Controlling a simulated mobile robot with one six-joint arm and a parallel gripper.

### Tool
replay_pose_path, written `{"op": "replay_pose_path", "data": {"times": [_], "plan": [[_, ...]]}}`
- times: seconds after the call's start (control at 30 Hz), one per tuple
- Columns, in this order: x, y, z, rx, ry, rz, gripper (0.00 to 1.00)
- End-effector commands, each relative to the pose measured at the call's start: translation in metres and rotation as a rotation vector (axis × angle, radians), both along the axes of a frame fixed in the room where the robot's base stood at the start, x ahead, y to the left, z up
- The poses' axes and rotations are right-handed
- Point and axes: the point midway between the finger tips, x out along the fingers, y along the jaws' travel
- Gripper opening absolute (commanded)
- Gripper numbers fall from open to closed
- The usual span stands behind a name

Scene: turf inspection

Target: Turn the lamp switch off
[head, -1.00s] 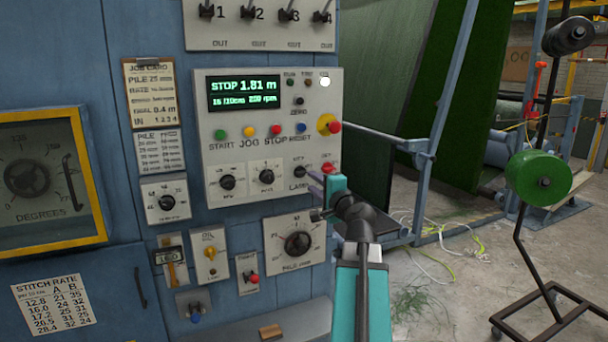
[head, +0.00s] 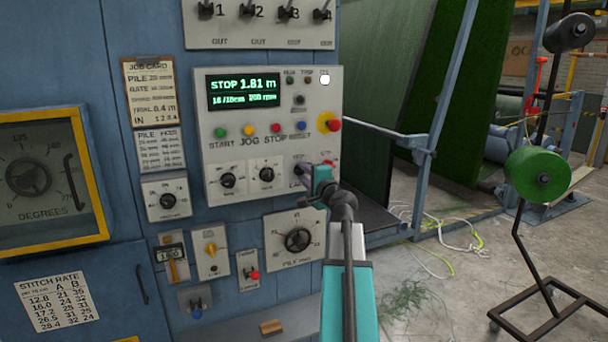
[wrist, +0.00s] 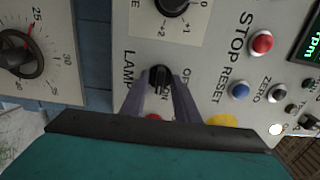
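The lamp switch (wrist: 159,76) is a small black rotary knob on the light grey control panel (head: 215,140), with "LAMP" printed beside it. In the wrist view it lies between the tips of my gripper's two grey-purple fingers (wrist: 157,100). The fingers are apart, one on each side of the knob; I cannot tell whether they touch it. Printing beside the knob is partly covered, and its pointer position is hard to read.
Close by are a red button (wrist: 261,42), a blue button (wrist: 239,90), a yellow-ringed red stop button (head: 329,123) and black knobs (head: 267,174). A white indicator (head: 325,80) glows at the panel's top right. A green spool stand (head: 538,175) stands right.

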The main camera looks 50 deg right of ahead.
Motion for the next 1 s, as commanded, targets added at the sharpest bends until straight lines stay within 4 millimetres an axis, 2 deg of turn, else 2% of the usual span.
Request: {"op": "replay_pose_path", "data": {"times": [0.13, 0.17, 0.3, 0.33, 0.73, 1.0], "plan": [[0.0000, 0.0002, -0.0002, 0.000, 0.000, 0.000, 0.28], [0.0000, 0.0003, -0.0002, 0.000, 0.000, 0.000, 0.25], [0.0001, 0.0004, -0.0002, 0.000, 0.000, 0.001, 0.01], [0.0001, 0.0004, -0.0002, 0.000, 0.000, 0.001, 0.00], [0.0003, 0.0005, -0.0018, -0.019, 0.009, 0.001, 0.00], [0.0006, 0.0006, -0.0039, -0.094, 0.038, 0.002, 0.00]]}}
